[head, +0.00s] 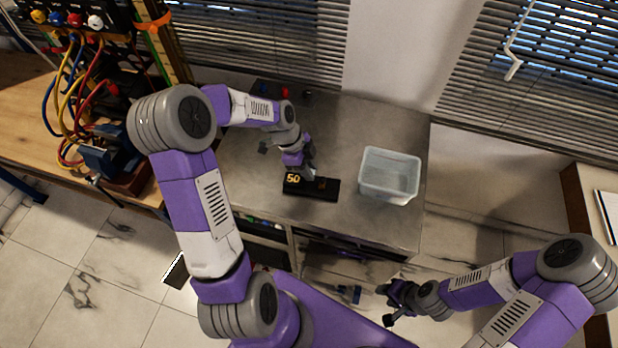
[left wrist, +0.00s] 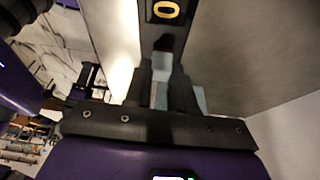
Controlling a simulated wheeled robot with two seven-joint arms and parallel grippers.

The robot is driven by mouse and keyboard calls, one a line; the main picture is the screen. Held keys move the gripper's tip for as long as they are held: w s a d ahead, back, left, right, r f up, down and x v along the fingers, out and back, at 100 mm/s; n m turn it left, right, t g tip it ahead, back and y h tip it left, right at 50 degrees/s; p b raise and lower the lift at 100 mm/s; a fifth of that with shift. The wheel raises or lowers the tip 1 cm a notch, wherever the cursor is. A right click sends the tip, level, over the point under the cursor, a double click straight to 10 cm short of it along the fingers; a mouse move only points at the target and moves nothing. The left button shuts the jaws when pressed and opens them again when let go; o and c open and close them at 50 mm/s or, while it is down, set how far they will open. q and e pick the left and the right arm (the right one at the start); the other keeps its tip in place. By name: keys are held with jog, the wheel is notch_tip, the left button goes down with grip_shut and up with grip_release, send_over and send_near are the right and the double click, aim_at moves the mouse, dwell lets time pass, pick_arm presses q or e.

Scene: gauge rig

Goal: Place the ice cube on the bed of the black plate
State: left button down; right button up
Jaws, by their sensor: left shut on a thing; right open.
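The black plate (head: 325,190) lies on the grey bench top, with a gold "50" at its left end. In the left wrist view, part of the black plate (left wrist: 175,32) with a gold "0" shows beyond the fingers. My left gripper (head: 308,173) is at the plate's middle, low over or at its back edge. It is shut on a pale, translucent ice cube (left wrist: 162,62), which shows between the dark fingers (left wrist: 163,88). The cube is too small to make out in the head view; I cannot tell whether it touches the plate. My right gripper (head: 392,303) is open and empty, in front of the bench.
A clear plastic bin (head: 390,174) stands on the bench right of the plate. A dark panel with coloured knobs (head: 284,92) is at the bench's back. Cables and a rig (head: 85,110) crowd the wooden table at left. The bench between plate and bin is clear.

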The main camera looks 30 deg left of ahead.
pick_arm(q)
jog(key=shift+f, duration=2.2)
jog(key=shift+f+b, duration=0.15)
jog(key=shift+b, duration=0.3)
jog(key=c, duration=1)
grip_release()
jog(key=shift+o, duration=0.2)
jog(key=shift+r+p, duration=0.35)
jog(key=shift+r, duration=0.05)
jog(key=p+v, duration=0.1)
jog(key=v, duration=1)
jog(key=shift+a+r, duration=0.2)
jog(key=shift+r, duration=0.1)
